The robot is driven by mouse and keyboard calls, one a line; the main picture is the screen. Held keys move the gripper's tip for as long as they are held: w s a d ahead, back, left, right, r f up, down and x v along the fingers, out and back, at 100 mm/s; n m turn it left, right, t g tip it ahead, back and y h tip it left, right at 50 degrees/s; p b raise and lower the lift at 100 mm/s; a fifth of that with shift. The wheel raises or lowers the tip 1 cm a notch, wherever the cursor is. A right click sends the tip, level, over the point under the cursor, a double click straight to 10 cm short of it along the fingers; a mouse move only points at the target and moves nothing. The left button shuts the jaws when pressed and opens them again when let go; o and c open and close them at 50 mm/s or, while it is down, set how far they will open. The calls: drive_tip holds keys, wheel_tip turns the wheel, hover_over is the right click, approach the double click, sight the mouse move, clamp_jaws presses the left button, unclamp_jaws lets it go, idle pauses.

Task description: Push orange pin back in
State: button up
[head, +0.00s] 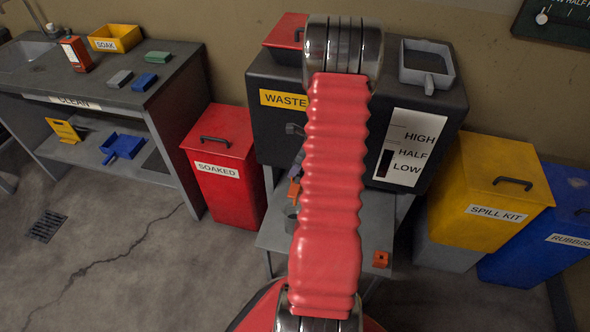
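My red ribbed arm stands upright across the middle of the head view and covers much of the black waste tank (278,122). My gripper cannot be made out; the arm hides that area. A small orange piece (294,190) shows at the arm's left edge, below the tank's front, beside a small dark purplish part.
A red SOAKED bin (222,150) stands left of the tank. A yellow SPILL KIT bin (488,190) and a blue RUBBISH bin (540,245) stand right. Floor at front left is clear.

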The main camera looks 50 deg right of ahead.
clamp_jaws()
